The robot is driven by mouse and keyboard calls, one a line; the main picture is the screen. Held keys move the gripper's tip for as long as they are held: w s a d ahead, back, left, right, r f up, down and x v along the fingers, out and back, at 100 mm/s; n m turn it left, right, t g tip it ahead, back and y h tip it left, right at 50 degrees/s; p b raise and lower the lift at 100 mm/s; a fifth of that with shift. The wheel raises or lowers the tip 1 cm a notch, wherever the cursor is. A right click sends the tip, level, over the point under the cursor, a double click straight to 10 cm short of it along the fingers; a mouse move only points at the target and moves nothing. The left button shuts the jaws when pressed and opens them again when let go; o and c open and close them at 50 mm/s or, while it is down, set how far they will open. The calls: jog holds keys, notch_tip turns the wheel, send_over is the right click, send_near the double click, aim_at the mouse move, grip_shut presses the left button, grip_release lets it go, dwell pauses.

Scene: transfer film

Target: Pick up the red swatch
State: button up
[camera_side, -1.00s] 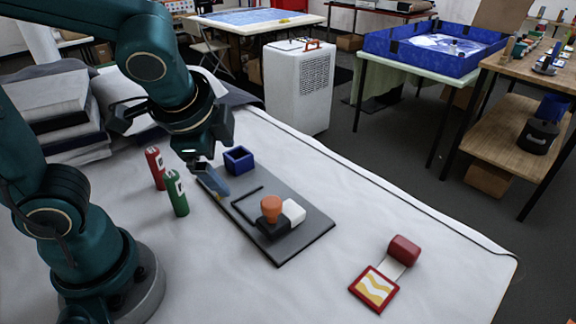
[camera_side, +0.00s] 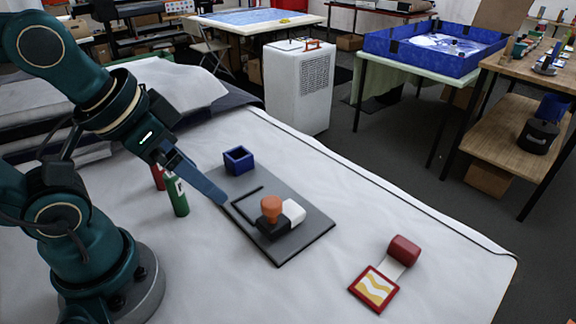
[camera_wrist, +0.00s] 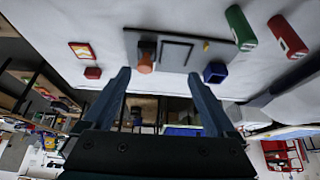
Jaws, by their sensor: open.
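A flat red-framed swatch with yellow and white waves (camera_side: 374,289) lies on the white table at the front right. It also shows in the wrist view (camera_wrist: 82,50). A pale strip runs from it to a red rounded block (camera_side: 404,249), which also shows in the wrist view (camera_wrist: 93,73). My gripper (camera_side: 221,198) is above the left end of the dark mat, far left of the swatch, tilted and pointing down to the right. In the wrist view its two blue fingers stand wide apart (camera_wrist: 160,73) with nothing held between them.
The dark mat (camera_side: 285,248) bears an orange-knobbed stamp (camera_side: 271,208), a white block (camera_side: 293,212) and a thin black corner frame. Green (camera_side: 176,195) and red (camera_side: 158,176) cylinders stand left. Table between mat and swatch is clear.

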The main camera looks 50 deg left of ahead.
dwell(0.3)
jog(key=shift+o, duration=0.5)
